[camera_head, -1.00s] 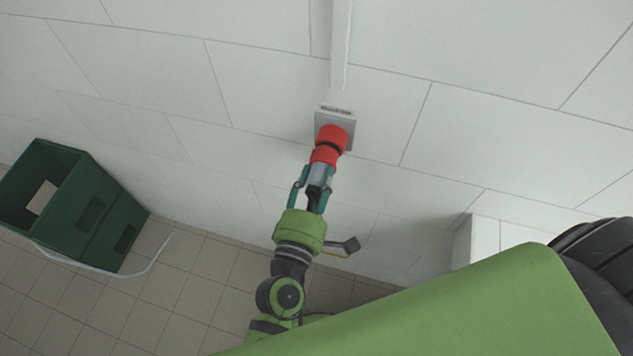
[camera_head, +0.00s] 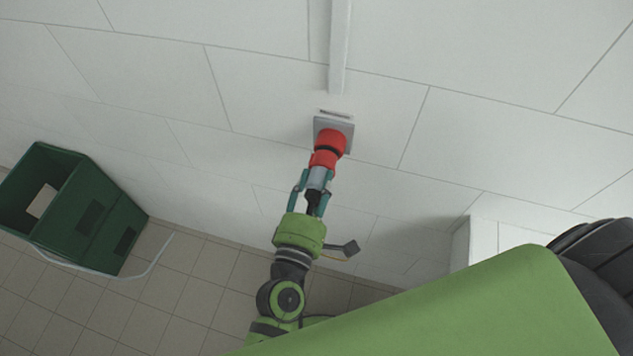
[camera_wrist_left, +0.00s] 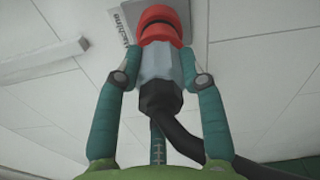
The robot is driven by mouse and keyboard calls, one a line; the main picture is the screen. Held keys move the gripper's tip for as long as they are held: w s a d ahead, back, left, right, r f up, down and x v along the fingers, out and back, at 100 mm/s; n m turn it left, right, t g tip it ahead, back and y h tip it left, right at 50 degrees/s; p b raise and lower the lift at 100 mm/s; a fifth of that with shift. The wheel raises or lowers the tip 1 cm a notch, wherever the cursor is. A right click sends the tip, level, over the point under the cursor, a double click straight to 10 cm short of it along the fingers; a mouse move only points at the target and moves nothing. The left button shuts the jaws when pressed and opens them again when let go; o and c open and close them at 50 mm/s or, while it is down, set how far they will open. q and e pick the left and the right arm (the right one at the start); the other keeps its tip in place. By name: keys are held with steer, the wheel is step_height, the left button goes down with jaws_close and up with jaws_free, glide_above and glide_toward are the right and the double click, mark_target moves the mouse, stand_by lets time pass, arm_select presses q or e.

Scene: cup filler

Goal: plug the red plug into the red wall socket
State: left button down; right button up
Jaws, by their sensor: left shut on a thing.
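The red wall socket (camera_head: 332,137) sits on a grey plate (camera_head: 347,125) on the tiled wall. The red plug (camera_head: 323,160) has a grey body and is right at the socket's mouth, in line with it. A dark band shows between the two red parts; I cannot tell how deep the plug sits. My left gripper (camera_head: 313,183) is shut on the plug's grey body, one finger on each side. In the left wrist view the plug's grey body (camera_wrist_left: 161,68) is between the teal fingers, with a black cable running off its rear. My right gripper is not in view.
A grey-white conduit (camera_head: 339,50) runs down the wall above the socket plate. A green crate (camera_head: 75,215) stands on the tiled floor at the left, with a white cable beside it. A white block (camera_head: 483,238) juts from the wall at the right.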

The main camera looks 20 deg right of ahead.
arm_select(q)
steer(key=shift+p, duration=0.45)
stand_by(1.1)
steer(key=shift+w+d, duration=0.3)
steer(key=shift+w, duration=0.15)
stand_by(0.4)
steer(key=c, duration=0.7)
jaws_free()
steer(key=shift+s, duration=0.1)
steer(key=shift+s+a, duration=0.15)
steer(key=shift+a, duration=0.05)
steer(key=v, duration=1.1)
steer(key=shift+s+a, duration=0.15)
steer(key=shift+s, duration=0.05)
